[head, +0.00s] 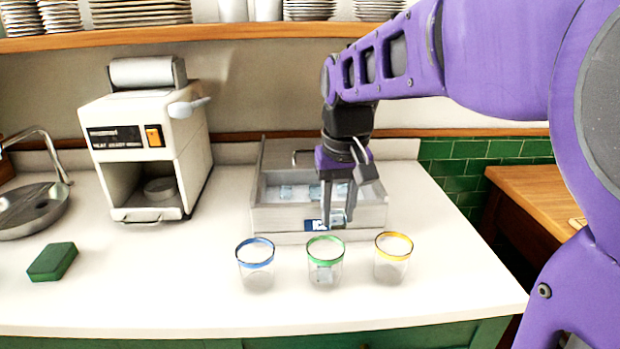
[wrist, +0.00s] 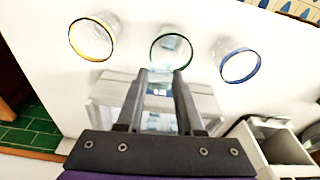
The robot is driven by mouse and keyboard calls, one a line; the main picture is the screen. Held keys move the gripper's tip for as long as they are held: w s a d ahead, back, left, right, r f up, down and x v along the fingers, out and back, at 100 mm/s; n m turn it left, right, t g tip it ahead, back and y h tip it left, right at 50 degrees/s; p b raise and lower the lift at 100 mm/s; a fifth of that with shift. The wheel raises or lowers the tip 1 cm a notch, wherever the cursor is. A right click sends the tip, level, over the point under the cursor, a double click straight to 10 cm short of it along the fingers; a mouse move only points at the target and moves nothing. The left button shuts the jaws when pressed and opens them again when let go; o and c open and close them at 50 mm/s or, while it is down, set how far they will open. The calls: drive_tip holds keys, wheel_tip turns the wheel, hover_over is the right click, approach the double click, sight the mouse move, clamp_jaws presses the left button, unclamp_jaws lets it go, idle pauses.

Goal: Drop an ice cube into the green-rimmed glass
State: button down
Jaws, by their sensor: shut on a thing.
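The green-rimmed glass (head: 325,262) stands upright on the white counter, in the middle of a row of glasses. It also shows in the wrist view (wrist: 171,50). My gripper (head: 338,222) points down behind the glass, above the front of the ice bin (head: 372,218). In the wrist view my gripper (wrist: 160,74) is shut on a small pale thing, apparently an ice cube, mostly hidden between the fingertips. More ice cubes (head: 292,192) lie in the bin.
A blue-rimmed glass (head: 255,266) stands to the left and a yellow-rimmed glass (head: 392,260) to the right, both seemingly empty. A white machine (head: 150,145), a green sponge (head: 52,262) and a sink (head: 30,208) are further left. The counter's front is clear.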

drive_tip(key=shift+c, duration=2.3)
unclamp_jaws()
